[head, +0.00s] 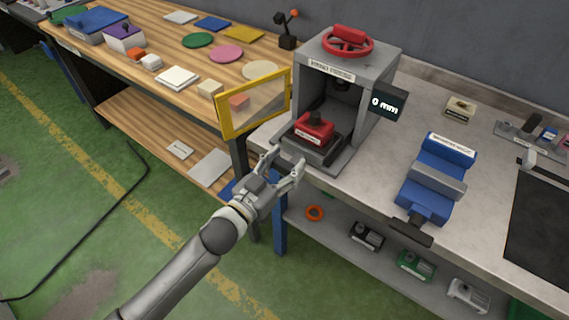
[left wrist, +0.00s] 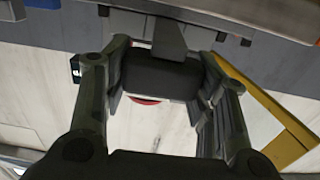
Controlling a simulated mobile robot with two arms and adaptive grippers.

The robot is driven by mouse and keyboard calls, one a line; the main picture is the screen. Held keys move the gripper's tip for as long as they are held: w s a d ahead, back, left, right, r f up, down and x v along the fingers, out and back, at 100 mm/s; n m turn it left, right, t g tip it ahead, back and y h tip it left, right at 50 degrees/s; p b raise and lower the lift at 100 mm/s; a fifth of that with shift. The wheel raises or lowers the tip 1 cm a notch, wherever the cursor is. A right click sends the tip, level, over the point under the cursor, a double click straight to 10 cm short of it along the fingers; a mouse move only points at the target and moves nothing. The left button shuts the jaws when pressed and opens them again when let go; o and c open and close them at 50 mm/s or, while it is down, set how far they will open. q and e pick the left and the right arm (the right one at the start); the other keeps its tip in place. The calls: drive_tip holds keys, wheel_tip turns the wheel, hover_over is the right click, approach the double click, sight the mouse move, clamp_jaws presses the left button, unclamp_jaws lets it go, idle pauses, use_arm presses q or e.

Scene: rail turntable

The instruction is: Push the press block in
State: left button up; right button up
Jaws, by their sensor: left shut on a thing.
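The press block (head: 313,128) is red with a white label. It sits on a dark sliding tray (head: 320,157) at the front opening of the grey press (head: 372,100). My left gripper (head: 285,164) is at the tray's front edge. In the left wrist view its fingers (left wrist: 158,85) lie either side of a dark handle (left wrist: 160,75), shut on it. The handle joins the tray side by a short grey stem (left wrist: 169,35). In the head view the fingers largely hide the handle. My right gripper is in neither view.
The press's yellow-framed clear door (head: 227,122) stands open to the left. A red handwheel (head: 347,41) tops the press, and a display (head: 387,103) reads 0 mm. A blue vise (head: 440,165) stands right on the bench. A wooden table (head: 160,55) holds several items.

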sight(307, 140)
use_arm(q)
drive_tip(key=shift+c, duration=0.9)
drive_tip(key=b+x, duration=0.2)
drive_tip(key=x, duration=0.9)
drive_tip(key=shift+w+d+f+b, duration=0.15)
drive_tip(key=shift+w+b, duration=0.05)
drive_tip(key=shift+b, duration=0.15)
drive_tip(key=shift+w+d, duration=0.3)
drive_tip(key=shift+w, duration=0.1)
drive_tip(key=shift+r, duration=0.25)
drive_tip(key=o, duration=1.1)
drive_tip(key=shift+c, duration=0.2)
drive_tip(key=o, duration=0.4)
drive_tip(key=shift+w+d+f, duration=0.1)
drive_tip(key=shift+w+f, duration=0.05)
